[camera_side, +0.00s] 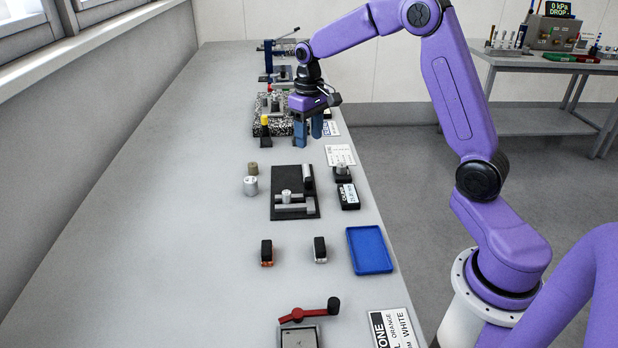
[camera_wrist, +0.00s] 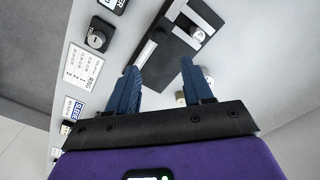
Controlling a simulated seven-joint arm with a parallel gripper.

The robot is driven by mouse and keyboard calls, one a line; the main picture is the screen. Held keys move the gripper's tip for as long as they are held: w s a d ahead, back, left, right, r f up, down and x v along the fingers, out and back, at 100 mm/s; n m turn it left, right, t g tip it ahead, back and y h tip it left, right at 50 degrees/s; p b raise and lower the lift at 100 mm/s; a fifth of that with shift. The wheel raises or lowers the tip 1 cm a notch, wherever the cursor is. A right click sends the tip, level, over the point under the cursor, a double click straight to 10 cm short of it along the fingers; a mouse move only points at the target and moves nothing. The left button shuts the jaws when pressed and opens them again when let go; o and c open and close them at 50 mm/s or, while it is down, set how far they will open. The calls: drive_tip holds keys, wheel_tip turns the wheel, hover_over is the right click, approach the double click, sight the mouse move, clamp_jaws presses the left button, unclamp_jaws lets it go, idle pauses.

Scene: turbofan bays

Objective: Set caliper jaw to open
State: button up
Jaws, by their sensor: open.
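The caliper fixture is a black plate (camera_side: 282,180) with grey metal bars and jaws, lying mid-bench in the side view. It also shows at the top of the wrist view (camera_wrist: 208,14). A small silver cylinder (camera_side: 286,195) stands by the grey bars; a silver round top (camera_wrist: 198,35) shows there in the wrist view. I cannot tell how far apart the jaws stand. My gripper (camera_side: 309,138) has blue fingers and is open and empty. It hangs above the bench, beyond the plate in the side view. The fingertips (camera_wrist: 160,68) point toward the plate in the wrist view.
A black display box (camera_side: 347,196) and a small knob block (camera_side: 342,174) sit right of the plate. Loose cylinders (camera_side: 251,186) stand left of it. A blue tray (camera_side: 369,250) lies nearer. A speckled slab (camera_side: 268,127) with a yellow-topped part is by my gripper. The left bench is clear.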

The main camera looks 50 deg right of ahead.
sight(309, 179)
wheel_tip(309, 179, down, 14)
drive_tip(key=shift+r, duration=0.15)
idle(0.3)
clamp_jaws()
